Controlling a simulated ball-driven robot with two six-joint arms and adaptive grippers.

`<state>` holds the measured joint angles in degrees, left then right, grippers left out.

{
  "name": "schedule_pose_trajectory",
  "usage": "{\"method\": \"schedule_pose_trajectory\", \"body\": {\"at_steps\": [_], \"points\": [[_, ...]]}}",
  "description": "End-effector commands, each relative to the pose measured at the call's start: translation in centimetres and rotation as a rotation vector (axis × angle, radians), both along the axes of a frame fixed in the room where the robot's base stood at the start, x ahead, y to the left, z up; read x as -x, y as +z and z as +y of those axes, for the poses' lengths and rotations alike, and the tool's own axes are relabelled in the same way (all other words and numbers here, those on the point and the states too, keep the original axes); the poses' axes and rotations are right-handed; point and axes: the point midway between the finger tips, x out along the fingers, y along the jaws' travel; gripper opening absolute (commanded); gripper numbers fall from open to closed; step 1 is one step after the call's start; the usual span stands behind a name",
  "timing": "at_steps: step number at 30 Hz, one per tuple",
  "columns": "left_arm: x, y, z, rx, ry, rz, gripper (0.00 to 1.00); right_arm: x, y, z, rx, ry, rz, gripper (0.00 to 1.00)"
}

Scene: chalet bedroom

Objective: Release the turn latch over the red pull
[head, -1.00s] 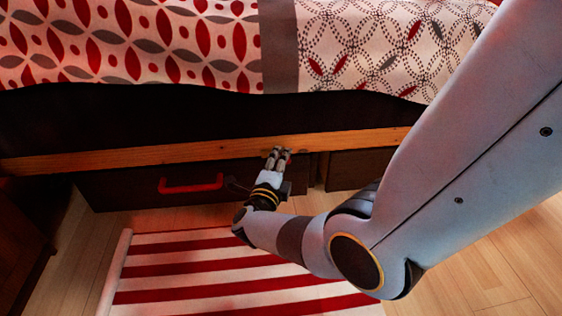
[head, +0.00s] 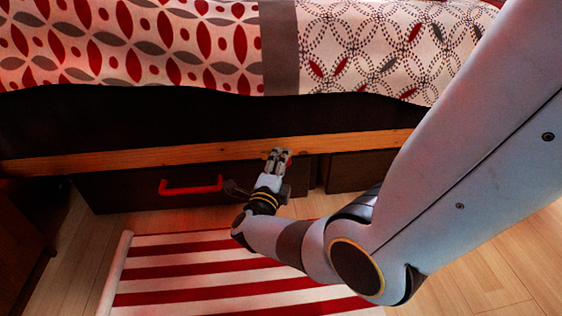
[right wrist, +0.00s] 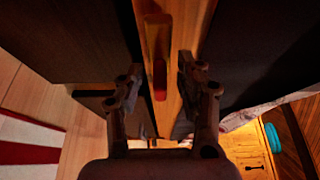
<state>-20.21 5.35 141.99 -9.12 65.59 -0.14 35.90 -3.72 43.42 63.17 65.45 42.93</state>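The red pull (head: 190,186) is a bar handle on a dark drawer (head: 125,190) under the bed, left of my right gripper. My right gripper (head: 278,153) is at the wooden rail (head: 130,157) above the drawer, up and right of the pull. In the right wrist view its two fingers are apart. A small wooden turn latch (right wrist: 157,42) with a red end (right wrist: 160,88) shows in the gap between them, lengthwise along the gap. I cannot tell whether a finger touches it. In the head view the gripper mostly hides the latch. My left gripper is not in view.
A second dark drawer (head: 355,170) is to the right. The bed with its patterned cover (head: 150,45) overhangs above. A red and white striped rug (head: 220,270) lies on the wood floor in front. Dark furniture (head: 20,230) stands at the left edge.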

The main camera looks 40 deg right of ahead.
Motion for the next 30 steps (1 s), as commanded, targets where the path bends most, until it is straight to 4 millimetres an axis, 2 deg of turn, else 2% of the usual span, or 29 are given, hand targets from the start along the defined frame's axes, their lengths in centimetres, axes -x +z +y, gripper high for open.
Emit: {"method": "schedule_pose_trajectory", "body": {"at_steps": [6,12,17,30], "points": [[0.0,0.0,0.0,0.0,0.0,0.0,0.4,2.2,-0.2,3.1,-0.005,0.001,0.002,0.37],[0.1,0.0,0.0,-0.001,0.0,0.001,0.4,3.8,-0.2,5.3,-0.002,0.002,0.002,0.37],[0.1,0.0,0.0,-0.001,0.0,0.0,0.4,4.2,-0.1,5.9,-0.002,0.001,0.001,0.37],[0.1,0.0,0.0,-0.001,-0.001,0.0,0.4,4.1,-0.1,5.8,-0.001,0.001,0.001,0.37]]}}
